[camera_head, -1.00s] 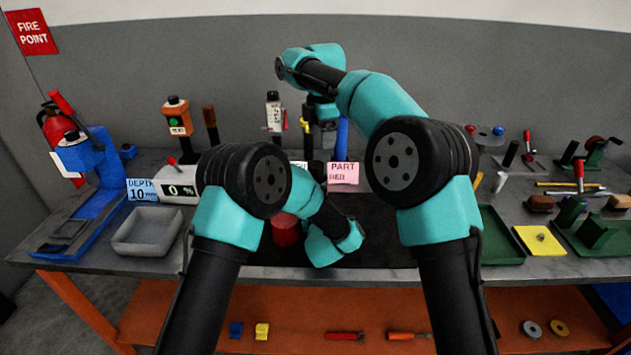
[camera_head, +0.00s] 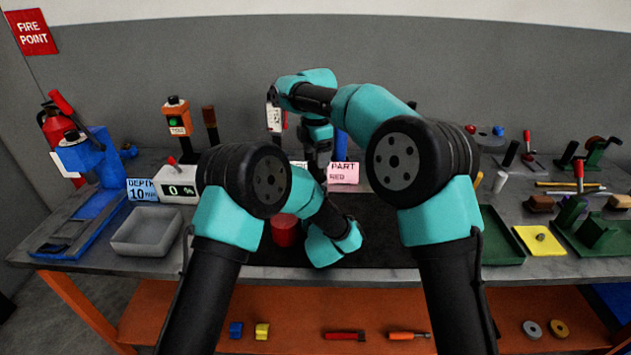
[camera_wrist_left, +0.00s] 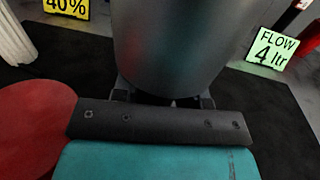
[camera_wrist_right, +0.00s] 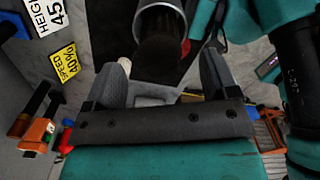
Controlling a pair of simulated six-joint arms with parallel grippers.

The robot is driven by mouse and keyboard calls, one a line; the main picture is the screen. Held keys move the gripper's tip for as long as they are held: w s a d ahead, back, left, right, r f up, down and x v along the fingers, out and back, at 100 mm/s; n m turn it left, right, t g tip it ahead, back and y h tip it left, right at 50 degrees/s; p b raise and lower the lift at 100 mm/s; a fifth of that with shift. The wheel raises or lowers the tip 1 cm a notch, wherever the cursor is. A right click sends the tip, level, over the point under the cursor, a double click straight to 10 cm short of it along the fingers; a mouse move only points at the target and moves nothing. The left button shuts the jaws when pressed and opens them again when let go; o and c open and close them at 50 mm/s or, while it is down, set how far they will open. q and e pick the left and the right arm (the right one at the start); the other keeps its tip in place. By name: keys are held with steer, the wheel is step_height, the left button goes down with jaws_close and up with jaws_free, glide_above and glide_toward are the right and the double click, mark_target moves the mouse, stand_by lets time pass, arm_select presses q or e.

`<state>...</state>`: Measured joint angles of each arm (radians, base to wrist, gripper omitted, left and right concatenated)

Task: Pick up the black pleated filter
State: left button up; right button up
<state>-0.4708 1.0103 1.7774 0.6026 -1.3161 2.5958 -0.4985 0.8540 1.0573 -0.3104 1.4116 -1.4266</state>
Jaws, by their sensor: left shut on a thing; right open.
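A dark, ribbed cylinder that looks like the black pleated filter (camera_wrist_right: 160,52) shows in the right wrist view, at the mouth of a silver-rimmed cylinder (camera_wrist_right: 150,14). My right gripper (camera_wrist_right: 163,78) is open, its fingers apart on either side below the filter and not closed on it. In the head view the right gripper (camera_head: 318,170) points down above the dark mat. My left gripper (camera_wrist_left: 162,97) is shut on a large grey metal cylinder (camera_wrist_left: 170,45), which hides most of its fingers. In the head view the left gripper is hidden behind my left arm.
A red cylinder (camera_head: 286,230) stands close beside my left wrist. A pink PART RED card (camera_head: 343,173) stands behind the mat. A grey tray (camera_head: 147,232) lies left, a green tray (camera_head: 498,240) right. Stands and tools line the back. The mat's right part (camera_head: 385,230) is clear.

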mark_target(315, 170)
steer(key=shift+f, duration=0.35)
steer(key=shift+a+f, duration=0.1)
steer(key=shift+f, duration=2.5)
steer(key=c, duration=1)
steer(key=shift+r, duration=0.1)
step_height(315, 170, up, 10)
steer(key=shift+f, duration=0.1)
